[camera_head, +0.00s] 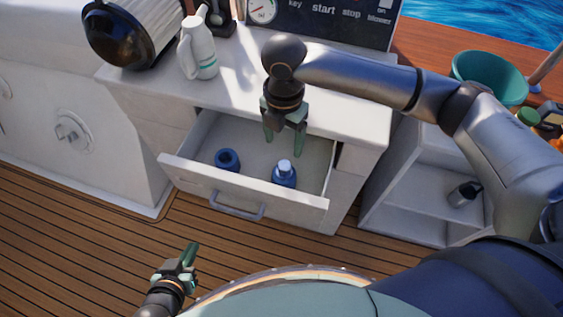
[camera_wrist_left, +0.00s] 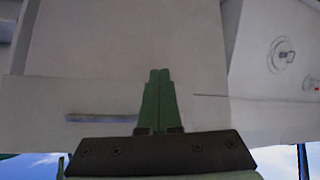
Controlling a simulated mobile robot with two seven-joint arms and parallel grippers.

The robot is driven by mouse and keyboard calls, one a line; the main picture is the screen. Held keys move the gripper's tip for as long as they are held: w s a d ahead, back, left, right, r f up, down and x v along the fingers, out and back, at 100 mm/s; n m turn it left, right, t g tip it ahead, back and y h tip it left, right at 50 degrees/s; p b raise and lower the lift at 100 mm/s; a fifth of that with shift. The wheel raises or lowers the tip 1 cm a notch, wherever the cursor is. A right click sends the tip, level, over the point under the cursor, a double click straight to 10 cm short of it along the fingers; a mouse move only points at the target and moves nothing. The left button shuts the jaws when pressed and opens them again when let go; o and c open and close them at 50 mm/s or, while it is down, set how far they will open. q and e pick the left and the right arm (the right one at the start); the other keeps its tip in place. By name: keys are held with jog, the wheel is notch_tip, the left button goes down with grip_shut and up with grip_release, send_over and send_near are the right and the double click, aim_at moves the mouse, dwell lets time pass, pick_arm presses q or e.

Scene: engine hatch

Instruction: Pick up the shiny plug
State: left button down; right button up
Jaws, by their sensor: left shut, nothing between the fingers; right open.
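The open drawer (camera_head: 245,187) holds two small blue items. One is a dark blue ring-like piece (camera_head: 228,160) at the left; the other is a blue cylinder with a pale, bright top (camera_head: 284,174) at the right. I cannot tell for sure which is the shiny plug; the cylinder has the brighter top. My right gripper (camera_head: 284,141) points down, open and empty, over the drawer, above and slightly behind the cylinder and apart from it. My left gripper (camera_head: 189,253) is shut and empty, low in front of the drawer; its closed fingers (camera_wrist_left: 159,76) show in the left wrist view.
The counter above the drawer carries a white jug (camera_head: 197,50) and a dark-fronted cylindrical device (camera_head: 125,32). A control panel (camera_head: 325,18) stands behind. An open shelf (camera_head: 415,205) with a dark metallic item (camera_head: 464,194) is at the right. The drawer's front wall and handle (camera_head: 236,207) face me.

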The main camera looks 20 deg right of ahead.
send_over(285, 164)
jog(key=f, duration=0.5)
jog(key=shift+s+a+f+b, duration=0.15)
jog(key=shift+s+a+b, duration=0.05)
jog(key=shift+b, duration=0.15)
jog(key=shift+w+d+f+b, duration=0.1)
jog(key=shift+f+b, duration=0.2)
jog(key=shift+f, duration=1.05)
jog(key=shift+w+d+f+b, duration=0.1)
jog(key=shift+f+b, duration=0.2)
jog(key=shift+f, duration=1)
jog(key=shift+c, duration=0.3)
grip_shut()
